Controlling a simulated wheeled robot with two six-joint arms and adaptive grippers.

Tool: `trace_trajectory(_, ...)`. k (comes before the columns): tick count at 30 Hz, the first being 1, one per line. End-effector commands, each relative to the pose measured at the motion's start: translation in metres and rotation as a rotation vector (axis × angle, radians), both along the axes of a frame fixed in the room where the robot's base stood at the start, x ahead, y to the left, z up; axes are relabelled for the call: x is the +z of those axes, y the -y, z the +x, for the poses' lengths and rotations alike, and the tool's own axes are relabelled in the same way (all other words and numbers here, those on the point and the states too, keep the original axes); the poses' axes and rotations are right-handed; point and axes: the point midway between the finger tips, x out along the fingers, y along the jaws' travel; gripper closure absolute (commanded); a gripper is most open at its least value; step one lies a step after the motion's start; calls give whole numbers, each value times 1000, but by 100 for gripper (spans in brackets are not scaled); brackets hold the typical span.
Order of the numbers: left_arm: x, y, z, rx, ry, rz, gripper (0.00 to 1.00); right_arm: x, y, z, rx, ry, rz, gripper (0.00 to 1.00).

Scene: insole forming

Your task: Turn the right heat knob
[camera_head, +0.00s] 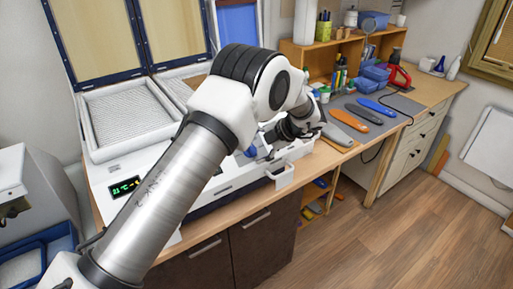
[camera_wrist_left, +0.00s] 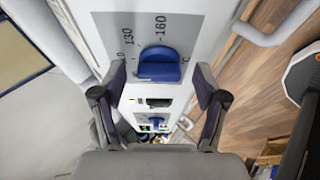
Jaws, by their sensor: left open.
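A blue heat knob (camera_wrist_left: 160,70) sits on a grey dial plate (camera_wrist_left: 190,28) with printed temperature marks, including 130 and 160, in the left wrist view. My left gripper (camera_wrist_left: 160,78) is open, with one finger on each side of this knob. Gaps show between the knob and both fingers. A second, smaller-looking blue knob (camera_wrist_left: 154,119) shows lower in that view. In the head view my left gripper (camera_head: 268,142) is at the front panel of the white heating machine (camera_head: 232,172), and my arm hides part of the panel. My right gripper is not in view.
A white handle (camera_head: 284,177) juts from the machine's front near the gripper. An orange insole (camera_head: 348,119) and several others lie on a grey mat at the right. Open wooden floor (camera_head: 400,225) lies in front of the bench.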

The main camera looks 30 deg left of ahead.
Motion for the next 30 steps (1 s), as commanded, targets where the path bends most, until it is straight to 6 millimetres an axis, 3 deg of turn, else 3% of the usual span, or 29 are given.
trace_trajectory(15,74,75,9,0,-1,-1,27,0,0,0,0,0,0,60)
trace_trajectory(30,81,82,10,0,-3,-1,27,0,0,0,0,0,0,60)
